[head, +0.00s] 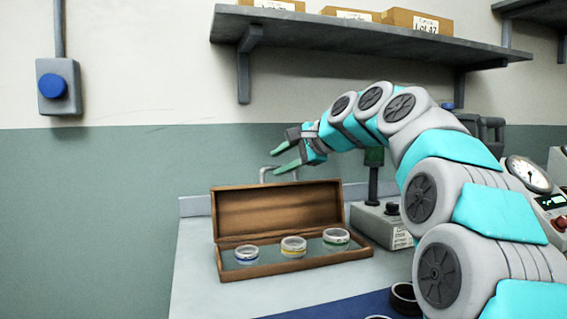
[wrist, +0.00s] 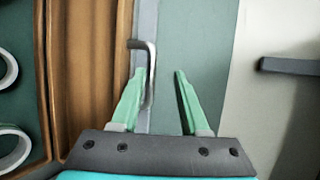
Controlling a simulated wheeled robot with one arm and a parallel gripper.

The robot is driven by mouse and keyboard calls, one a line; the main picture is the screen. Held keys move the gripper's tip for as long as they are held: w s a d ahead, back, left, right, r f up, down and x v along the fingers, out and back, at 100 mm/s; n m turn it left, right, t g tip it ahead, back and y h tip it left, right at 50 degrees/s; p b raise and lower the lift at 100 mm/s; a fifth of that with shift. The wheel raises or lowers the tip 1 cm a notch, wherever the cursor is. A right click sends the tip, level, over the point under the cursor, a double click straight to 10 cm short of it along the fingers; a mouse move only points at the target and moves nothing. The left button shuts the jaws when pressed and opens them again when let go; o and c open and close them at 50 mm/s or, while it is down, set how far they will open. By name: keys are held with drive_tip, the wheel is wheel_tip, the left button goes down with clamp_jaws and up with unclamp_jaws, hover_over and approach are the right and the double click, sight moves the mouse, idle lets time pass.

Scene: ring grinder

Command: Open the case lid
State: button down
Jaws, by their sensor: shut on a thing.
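The wooden case (head: 290,262) sits on the bench with its lid (head: 280,208) raised and leaning upright at the back. A grey bent handle (head: 266,174) shows above the lid's top edge. My gripper (head: 275,162) is at this handle, above and behind the case. In the wrist view the handle (wrist: 151,85) lies against the left finger, and my gripper (wrist: 160,72) is shut on it, though a gap shows beside the right finger.
A grey device with a post (head: 380,222) stands close right of the case. A gauge (head: 529,174) is farther right. A wall shelf (head: 370,38) with boxes hangs above my arm. A blue mat (head: 345,306) and dark ring (head: 404,298) lie in front.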

drive_tip(key=shift+w+r, duration=0.4)
drive_tip(key=shift+r, duration=0.05)
drive_tip(key=c, duration=0.9)
unclamp_jaws()
drive_tip(key=shift+w+f, duration=0.1)
drive_tip(key=shift+f, duration=0.1)
drive_tip(key=shift+f, duration=0.35)
drive_tip(key=v, duration=0.8)
drive_tip(key=shift+a+b, duration=0.1)
drive_tip(key=shift+b, duration=0.25)
